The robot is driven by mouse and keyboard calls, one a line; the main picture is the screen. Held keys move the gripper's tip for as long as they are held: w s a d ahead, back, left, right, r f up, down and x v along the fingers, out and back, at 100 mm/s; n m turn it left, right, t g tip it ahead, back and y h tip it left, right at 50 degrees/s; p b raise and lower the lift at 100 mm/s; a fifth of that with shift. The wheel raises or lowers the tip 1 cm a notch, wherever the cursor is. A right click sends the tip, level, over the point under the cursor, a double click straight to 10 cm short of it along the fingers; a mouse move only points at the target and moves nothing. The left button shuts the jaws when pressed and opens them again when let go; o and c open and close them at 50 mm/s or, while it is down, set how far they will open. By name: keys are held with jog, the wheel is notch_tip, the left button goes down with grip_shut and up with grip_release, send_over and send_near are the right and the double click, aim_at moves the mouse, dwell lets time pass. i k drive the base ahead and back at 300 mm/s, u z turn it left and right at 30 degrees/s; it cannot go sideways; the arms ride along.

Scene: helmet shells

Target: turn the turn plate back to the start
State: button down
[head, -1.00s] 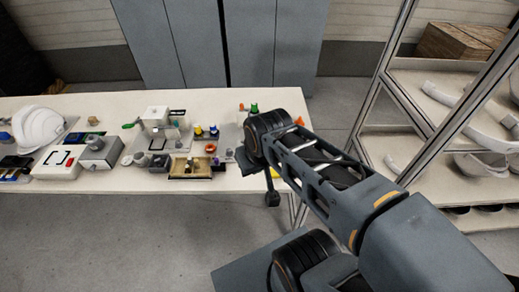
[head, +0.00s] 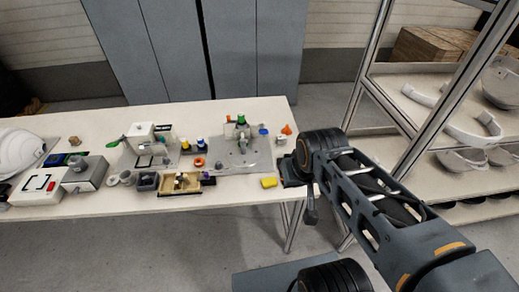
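A grey plate (head: 232,162) lies at the right part of the white table, with a small upright fixture (head: 241,130) with a green top on it. A second grey base at mid-table carries a white block device (head: 141,135) with a green handle. I cannot tell which part is the turn plate or how far it is turned. My gripper (head: 309,208) hangs off the table's right end, apart from everything on the table. It is small and dark here, and its fingers cannot be made out.
A wooden tray (head: 180,185), a grey box (head: 86,174) and a white helmet (head: 20,152) stand further left. A metal-framed shelf (head: 440,120) with helmet parts stands at right.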

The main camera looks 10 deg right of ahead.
aim_at(244, 157)
jog(key=z, duration=0.25)
jog(key=k, duration=0.45)
jog(key=u, duration=0.45)
jog(key=i, duration=0.9)
jog(key=z, duration=0.7)
jog(key=k, duration=0.3)
jog(key=u, duration=1.3)
jog(key=i, duration=0.55)
jog(key=z, duration=0.6)
